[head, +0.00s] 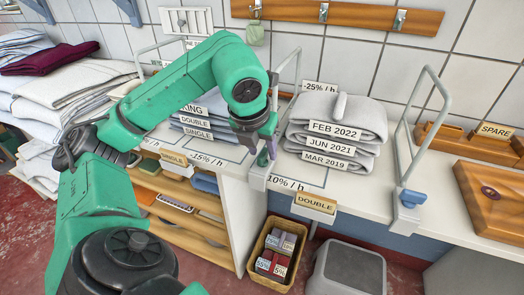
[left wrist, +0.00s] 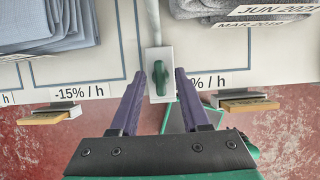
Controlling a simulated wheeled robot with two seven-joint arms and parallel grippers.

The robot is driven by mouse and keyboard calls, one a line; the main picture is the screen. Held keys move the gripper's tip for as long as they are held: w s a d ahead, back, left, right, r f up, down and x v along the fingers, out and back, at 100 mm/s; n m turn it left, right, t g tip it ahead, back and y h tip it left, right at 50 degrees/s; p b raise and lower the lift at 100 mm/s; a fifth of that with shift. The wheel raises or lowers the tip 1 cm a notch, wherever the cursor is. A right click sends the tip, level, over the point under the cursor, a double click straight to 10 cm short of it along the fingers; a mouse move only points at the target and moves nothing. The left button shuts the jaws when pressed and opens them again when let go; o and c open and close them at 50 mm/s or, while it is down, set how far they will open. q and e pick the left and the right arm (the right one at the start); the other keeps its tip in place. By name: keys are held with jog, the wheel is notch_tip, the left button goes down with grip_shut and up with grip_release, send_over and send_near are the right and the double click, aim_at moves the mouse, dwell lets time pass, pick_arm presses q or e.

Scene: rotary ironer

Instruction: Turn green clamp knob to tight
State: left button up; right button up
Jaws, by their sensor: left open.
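The green clamp knob (left wrist: 160,78) sits on a white clamp plate (left wrist: 159,55) at the counter's front edge, below a pale upright rod. Its grip lies lengthwise, roughly in line with the rod in the left wrist view. My left gripper (head: 266,156) is at that clamp in the head view and hides the knob there. In the left wrist view its two purple fingers (left wrist: 160,88) are open, one on each side of the knob, with a gap on both sides. I cannot tell how deep they reach. My right gripper is not in view.
Folded grey cloths (head: 335,130) with date labels stand right of the clamp, and a labelled blue-grey stack (head: 205,118) stands left. A second clamp with a blue knob (head: 411,198) is farther right. A basket (head: 277,252) and a grey stool (head: 347,270) are below.

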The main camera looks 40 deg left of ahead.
pick_arm(q)
grip_shut()
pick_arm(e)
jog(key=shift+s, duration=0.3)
